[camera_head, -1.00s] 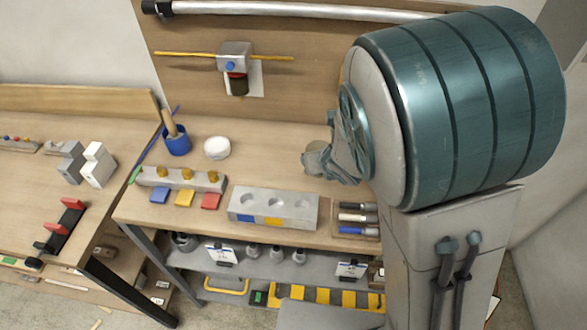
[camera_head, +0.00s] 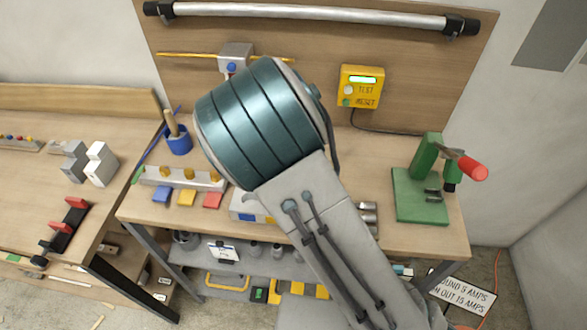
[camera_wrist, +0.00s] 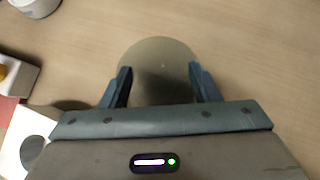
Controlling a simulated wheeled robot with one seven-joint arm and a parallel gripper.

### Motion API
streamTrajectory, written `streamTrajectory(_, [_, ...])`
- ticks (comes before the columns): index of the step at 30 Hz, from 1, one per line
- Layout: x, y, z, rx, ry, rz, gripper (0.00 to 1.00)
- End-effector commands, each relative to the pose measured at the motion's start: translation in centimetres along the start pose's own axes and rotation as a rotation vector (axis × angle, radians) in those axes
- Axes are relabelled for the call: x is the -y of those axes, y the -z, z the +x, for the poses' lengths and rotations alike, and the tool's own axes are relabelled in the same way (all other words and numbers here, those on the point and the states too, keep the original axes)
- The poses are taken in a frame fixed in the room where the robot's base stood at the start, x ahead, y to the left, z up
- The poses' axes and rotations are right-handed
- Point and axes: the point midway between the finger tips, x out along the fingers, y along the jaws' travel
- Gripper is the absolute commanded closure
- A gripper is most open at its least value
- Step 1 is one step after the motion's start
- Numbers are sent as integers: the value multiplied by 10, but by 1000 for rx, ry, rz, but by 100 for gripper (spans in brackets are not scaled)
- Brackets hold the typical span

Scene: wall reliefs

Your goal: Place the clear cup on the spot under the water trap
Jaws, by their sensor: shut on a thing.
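In the wrist view my gripper (camera_wrist: 160,72) is shut on the clear cup (camera_wrist: 158,55), a round see-through shape with a grey-brown tint between the two dark blue fingers. The wood bench surface shows beyond it. Whether the cup touches the bench I cannot tell. In the head view my arm hides the gripper and the cup. The water trap (camera_head: 235,53), a grey block with a blue knob on a yellow pipe, is on the back panel. Its lower part and the bench spot below it are hidden behind my arm.
A white round dish (camera_wrist: 38,5) lies at the wrist view's upper left. A blue pot (camera_head: 179,144) with sticks and a rack with yellow knobs (camera_head: 183,178) stand left of my arm. A green press (camera_head: 424,190) stands at right. Bare bench (camera_head: 365,165) lies between.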

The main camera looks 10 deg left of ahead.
Motion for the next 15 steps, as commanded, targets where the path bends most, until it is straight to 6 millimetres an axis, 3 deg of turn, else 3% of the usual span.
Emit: streamTrajectory(15, [0,7,7,1,0,0,70])
